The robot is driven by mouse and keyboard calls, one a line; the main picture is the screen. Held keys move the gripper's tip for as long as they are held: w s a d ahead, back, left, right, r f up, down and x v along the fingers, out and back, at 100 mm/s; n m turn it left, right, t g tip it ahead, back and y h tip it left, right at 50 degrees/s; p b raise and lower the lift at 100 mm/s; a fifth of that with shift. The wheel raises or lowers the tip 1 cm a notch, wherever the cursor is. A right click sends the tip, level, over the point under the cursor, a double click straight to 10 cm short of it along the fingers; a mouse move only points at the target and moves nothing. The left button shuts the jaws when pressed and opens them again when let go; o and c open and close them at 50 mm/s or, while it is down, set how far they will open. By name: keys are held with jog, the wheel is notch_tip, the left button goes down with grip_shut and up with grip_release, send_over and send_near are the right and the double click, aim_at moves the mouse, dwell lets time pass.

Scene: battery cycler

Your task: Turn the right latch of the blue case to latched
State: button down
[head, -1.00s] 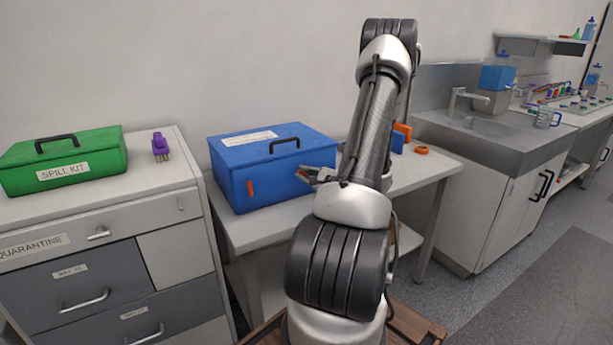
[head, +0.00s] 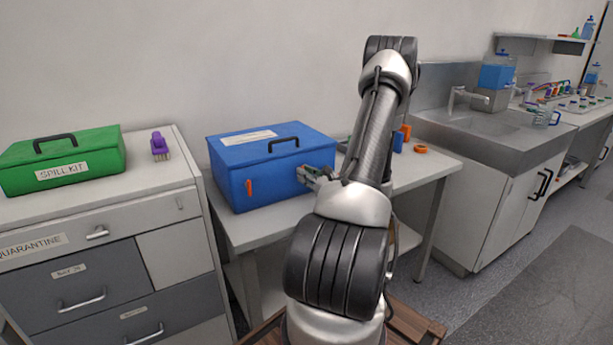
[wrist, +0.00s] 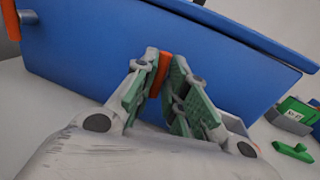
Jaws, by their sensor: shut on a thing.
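The blue case (head: 275,180) stands shut on the white bench, its front face toward me. Its left latch (head: 249,188) is an orange tab standing nearly upright; it also shows at the top left of the wrist view (wrist: 11,20). The right latch (wrist: 161,70), also orange, is between my fingertips in the wrist view, roughly upright along the fingers. My gripper (wrist: 163,78) is shut on it, at the case's front. In the head view my gripper (head: 311,175) hides the right latch.
A black handle (head: 284,144) is on the case lid. A green spill kit (head: 64,162) and a purple item (head: 160,146) stand on the left cabinet. An orange ring (head: 421,149) lies on the bench at right, near the sink (head: 485,125).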

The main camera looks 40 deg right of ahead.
jog(key=shift+a+f+m, duration=0.2)
jog(key=shift+a+m, duration=0.05)
jog(key=shift+m, duration=0.05)
dwell(0.4)
jog(key=c, duration=1.6)
grip_release()
jog(key=shift+o, duration=0.5)
jog(key=shift+r, duration=0.1)
jog(key=shift+d, duration=0.1)
jog(key=s, duration=1.2)
jog(key=shift+a, duration=0.3)
